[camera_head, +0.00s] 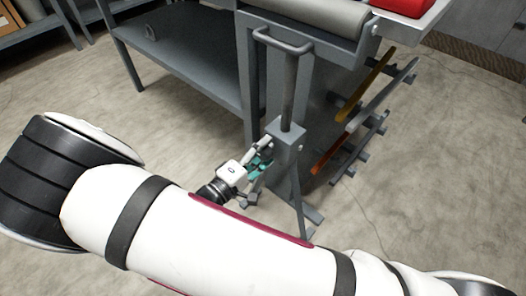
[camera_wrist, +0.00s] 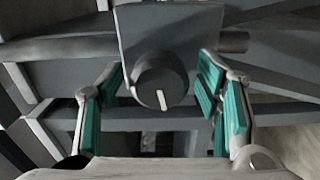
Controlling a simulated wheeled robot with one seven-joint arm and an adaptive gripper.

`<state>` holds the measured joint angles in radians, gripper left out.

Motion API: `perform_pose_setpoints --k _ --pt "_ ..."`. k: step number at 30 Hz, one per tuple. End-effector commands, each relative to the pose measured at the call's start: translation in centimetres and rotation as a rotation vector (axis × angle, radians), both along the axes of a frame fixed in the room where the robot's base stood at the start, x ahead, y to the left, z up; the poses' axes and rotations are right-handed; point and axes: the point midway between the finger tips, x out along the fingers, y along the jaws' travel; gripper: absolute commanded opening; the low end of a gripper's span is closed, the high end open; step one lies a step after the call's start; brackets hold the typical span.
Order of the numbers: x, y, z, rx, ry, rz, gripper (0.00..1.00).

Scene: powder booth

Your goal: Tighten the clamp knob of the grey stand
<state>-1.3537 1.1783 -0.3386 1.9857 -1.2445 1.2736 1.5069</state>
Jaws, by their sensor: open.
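The grey stand (camera_head: 287,138) rises in the middle of the head view, with a block on its post and a bar handle on top. In the wrist view, its clamp knob (camera_wrist: 150,80) is dark and round, with a white line running down its lower face. The knob is on the block's face. My gripper (camera_head: 261,160) is beside the block in the head view and hides the knob there. In the wrist view, its teal-padded fingers are spread to the left and right of the knob, with visible gaps on both sides.
A grey table (camera_head: 190,52) with a lower shelf stands behind the stand. A grey roller (camera_head: 312,15) and a red object (camera_head: 403,6) are at the top. A rack with coloured bars (camera_head: 385,92) is to the right. Bare floor (camera_head: 440,170) lies at the right.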

Motion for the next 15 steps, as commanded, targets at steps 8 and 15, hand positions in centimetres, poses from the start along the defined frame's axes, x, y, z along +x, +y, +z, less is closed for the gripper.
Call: perform_pose_setpoints --k 8,15 --pt "-2.0 1.7 0.0 0.001 0.000 0.004 0.59" --pt "-5.9 4.7 0.0 0.002 -0.001 0.003 0.59"
